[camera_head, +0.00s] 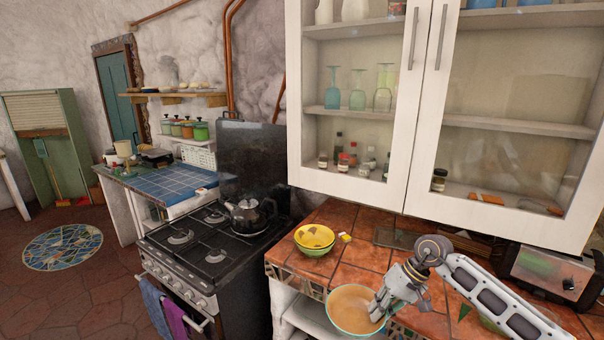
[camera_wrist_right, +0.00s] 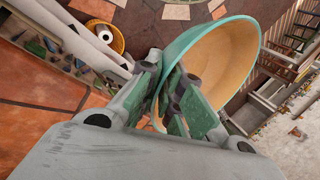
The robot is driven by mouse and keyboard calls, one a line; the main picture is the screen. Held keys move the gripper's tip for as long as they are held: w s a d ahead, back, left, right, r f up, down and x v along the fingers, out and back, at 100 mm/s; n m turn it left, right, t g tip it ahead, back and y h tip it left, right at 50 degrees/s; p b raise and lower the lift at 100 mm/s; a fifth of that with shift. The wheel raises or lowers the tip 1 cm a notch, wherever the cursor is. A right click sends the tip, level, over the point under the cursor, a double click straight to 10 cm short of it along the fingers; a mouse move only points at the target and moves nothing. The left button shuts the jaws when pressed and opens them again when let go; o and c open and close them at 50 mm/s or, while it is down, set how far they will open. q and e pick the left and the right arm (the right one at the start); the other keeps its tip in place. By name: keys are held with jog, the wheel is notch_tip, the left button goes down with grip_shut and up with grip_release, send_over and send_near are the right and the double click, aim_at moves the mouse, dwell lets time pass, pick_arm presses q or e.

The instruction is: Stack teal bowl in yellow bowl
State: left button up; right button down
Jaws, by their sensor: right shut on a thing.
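The teal bowl (camera_head: 352,311) has a teal rim and a tan inside. My right gripper (camera_head: 380,300) is shut on its right rim and holds it tilted at the counter's front edge. In the right wrist view the teal bowl (camera_wrist_right: 225,60) hangs between the fingers (camera_wrist_right: 170,95), with the floor visible beyond it. The yellow bowl (camera_head: 315,234) stands upright on the tiled counter, behind and left of the teal one and apart from it. Its inside is yellow with a dark patch, and green shows on its lower outside. My left gripper is not in view.
The stove (camera_head: 205,245) with a dark kettle (camera_head: 248,214) is left of the counter. A small yellow item (camera_head: 345,237) lies beside the yellow bowl. A glass-door cabinet (camera_head: 440,110) hangs above. A toaster (camera_head: 548,272) stands at right. Part of a green object (camera_head: 490,322) shows behind my arm.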

jog(key=s+d+f, duration=0.1)
jog(key=s+f, duration=0.5)
jog(key=f, duration=0.2)
jog(key=shift+f, duration=0.25)
jog(key=shift+d, duration=0.1)
